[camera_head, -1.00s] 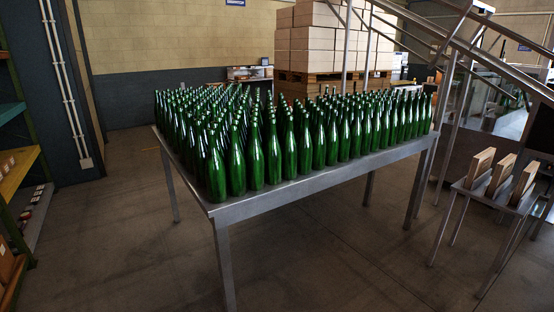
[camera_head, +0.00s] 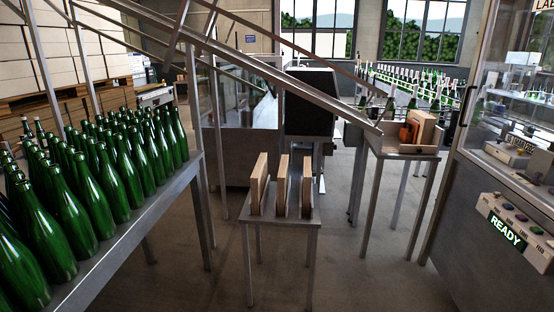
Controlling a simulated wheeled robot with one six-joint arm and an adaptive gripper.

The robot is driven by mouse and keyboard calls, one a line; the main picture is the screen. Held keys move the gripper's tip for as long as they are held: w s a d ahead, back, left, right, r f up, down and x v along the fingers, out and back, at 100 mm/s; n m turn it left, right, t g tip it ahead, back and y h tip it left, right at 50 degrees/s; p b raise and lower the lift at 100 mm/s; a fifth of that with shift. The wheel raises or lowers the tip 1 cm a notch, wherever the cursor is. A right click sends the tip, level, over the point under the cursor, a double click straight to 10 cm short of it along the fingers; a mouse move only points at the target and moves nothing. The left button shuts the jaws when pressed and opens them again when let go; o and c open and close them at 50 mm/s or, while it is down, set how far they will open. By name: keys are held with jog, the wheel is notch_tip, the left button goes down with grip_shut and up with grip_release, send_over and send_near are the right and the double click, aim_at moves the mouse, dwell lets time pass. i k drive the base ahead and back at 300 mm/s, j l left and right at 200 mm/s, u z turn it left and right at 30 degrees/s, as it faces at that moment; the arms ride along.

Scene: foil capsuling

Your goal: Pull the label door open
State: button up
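At the right edge stands a machine cabinet with a metal frame and a large clear panel (camera_head: 508,90). The letters "LAB" show at its top right corner, cut off by the picture's edge. My gripper is not in view.
A metal table (camera_head: 140,240) full of green bottles (camera_head: 100,175) stands at the left. A small stand (camera_head: 285,229) with 3 upright boards is in front. Another stand (camera_head: 400,152) holds a wooden box. A sloping metal rail (camera_head: 270,62) crosses above. Bare floor lies between the stands and the cabinet.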

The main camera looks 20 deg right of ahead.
aim_at(538, 5)
jog(key=i+l+z, duration=0.1)
jog(key=i+z, duration=0.15)
jog(key=z, duration=0.2)
jog(key=i+z, duration=0.2)
jog(key=z, duration=0.2)
jog(key=i+z, duration=0.25)
jog(key=z, duration=0.2)
jog(key=i+j+z, duration=0.2)
jog(key=z, duration=0.2)
jog(key=i+j+z, duration=0.1)
jog(key=i+j, duration=0.2)
jog(key=i, duration=0.15)
